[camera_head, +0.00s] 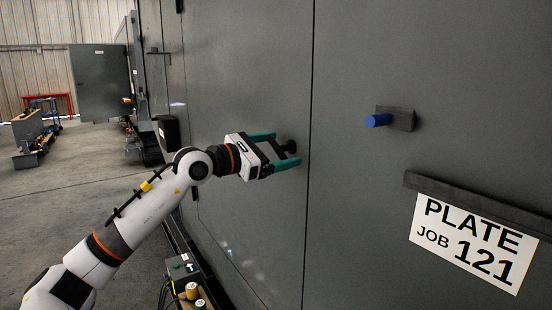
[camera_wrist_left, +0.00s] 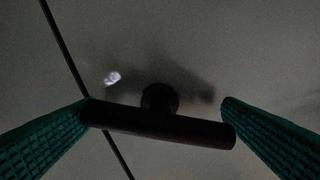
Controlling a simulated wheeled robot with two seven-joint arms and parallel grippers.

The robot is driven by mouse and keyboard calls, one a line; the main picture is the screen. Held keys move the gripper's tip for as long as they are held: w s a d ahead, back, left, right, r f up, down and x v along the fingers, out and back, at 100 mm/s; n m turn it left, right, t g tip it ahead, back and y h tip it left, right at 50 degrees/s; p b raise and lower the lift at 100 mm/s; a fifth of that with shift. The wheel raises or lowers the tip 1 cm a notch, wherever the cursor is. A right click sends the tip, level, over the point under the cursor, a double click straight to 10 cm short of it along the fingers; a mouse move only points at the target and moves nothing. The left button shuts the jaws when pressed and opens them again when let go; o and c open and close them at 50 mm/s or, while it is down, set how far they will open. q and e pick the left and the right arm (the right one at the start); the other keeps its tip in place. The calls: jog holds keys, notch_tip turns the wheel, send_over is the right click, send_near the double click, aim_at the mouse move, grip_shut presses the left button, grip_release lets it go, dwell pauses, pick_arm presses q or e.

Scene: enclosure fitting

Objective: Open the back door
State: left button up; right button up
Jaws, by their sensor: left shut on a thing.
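A grey door panel (camera_head: 240,100) of the enclosure fills the middle, flush with the panel to its right along a dark vertical seam. A dark T-shaped handle (camera_head: 291,147) stands out from it near that seam. My left gripper (camera_head: 282,150) has its teal fingers on either side of the handle. In the left wrist view the handle's bar (camera_wrist_left: 160,125) spans between the two fingers (camera_wrist_left: 160,128), with its round stem behind. The gripper is shut on the handle. My right gripper is not in view.
A blue knob (camera_head: 378,120) on a dark block and a sign reading "PLATE JOB 121" (camera_head: 470,240) are on the right panel. A small box with buttons (camera_head: 183,268) stands below my left arm. Open floor (camera_head: 80,190) lies left, with another grey door (camera_head: 102,85) standing out farther back.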

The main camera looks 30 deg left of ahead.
pick_arm(q)
jog(key=shift+m+b, duration=0.55)
jog(key=shift+m, duration=0.65)
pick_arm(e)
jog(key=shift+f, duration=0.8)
pick_arm(q)
jog(key=o, duration=0.7)
jog(key=shift+w, duration=0.1)
jog(key=shift+o, duration=0.2)
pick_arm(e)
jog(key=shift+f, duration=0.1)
